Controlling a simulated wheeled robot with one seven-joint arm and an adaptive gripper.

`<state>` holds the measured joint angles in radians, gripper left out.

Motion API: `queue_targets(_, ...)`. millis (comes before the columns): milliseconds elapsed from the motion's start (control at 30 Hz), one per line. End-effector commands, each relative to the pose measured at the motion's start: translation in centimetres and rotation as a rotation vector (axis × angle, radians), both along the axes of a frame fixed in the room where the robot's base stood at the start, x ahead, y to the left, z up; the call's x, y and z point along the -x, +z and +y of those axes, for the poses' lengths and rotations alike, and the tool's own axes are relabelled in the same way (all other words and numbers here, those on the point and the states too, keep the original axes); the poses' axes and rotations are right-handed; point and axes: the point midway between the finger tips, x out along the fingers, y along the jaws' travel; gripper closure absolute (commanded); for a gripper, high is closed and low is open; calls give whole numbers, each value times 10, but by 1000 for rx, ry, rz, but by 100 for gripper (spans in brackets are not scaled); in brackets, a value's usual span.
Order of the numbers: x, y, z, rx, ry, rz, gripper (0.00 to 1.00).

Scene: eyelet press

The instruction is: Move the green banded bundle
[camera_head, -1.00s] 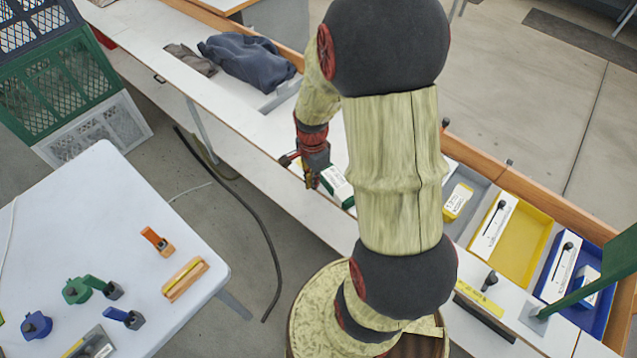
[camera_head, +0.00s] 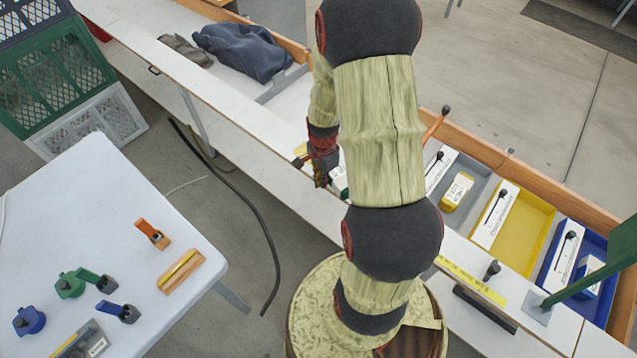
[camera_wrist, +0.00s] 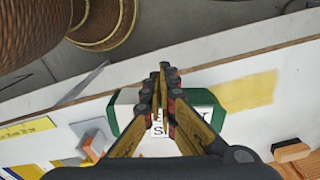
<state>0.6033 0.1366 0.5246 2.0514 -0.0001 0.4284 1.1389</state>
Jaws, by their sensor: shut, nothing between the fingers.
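The green banded bundle, white with green ends and dark lettering, lies on the long white bench. In the wrist view the bundle (camera_wrist: 204,98) is below and behind my fingers, which hide its middle. In the head view only a small white and green piece of the bundle (camera_head: 339,178) shows between my gripper and my arm. My gripper (camera_head: 321,182) points down at the bundle. In the wrist view my gripper (camera_wrist: 163,70) has its fingertips together with nothing between them. I cannot tell whether the fingers touch the bundle.
A grey tray, a yellow tray (camera_head: 527,235) and a blue tray (camera_head: 600,308) line the bench at right; a green post (camera_head: 590,284) leans over them. A yellow patch (camera_wrist: 247,92) marks bare bench beside the bundle. Dark cloth (camera_head: 240,52) lies at the bench's far end.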

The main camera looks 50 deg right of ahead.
Motion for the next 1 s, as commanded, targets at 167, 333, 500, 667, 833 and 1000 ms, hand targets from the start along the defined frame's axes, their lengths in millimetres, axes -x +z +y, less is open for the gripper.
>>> queue_targets(167, 0, 0, 0, 0, 0, 0, 100)
queue_targets(333, 1, 0, -6, 0, -1, 0, 100)
queue_targets(500, 4, 1, -25, 0, -1, 0, 100)
queue_targets(667, 5, 0, -26, 0, 1, 1, 100)
queue_targets(833, 4, 0, -26, 0, 1, 0, 100)
queue_targets(1000, 3, 0, -25, 0, 2, 1, 100)
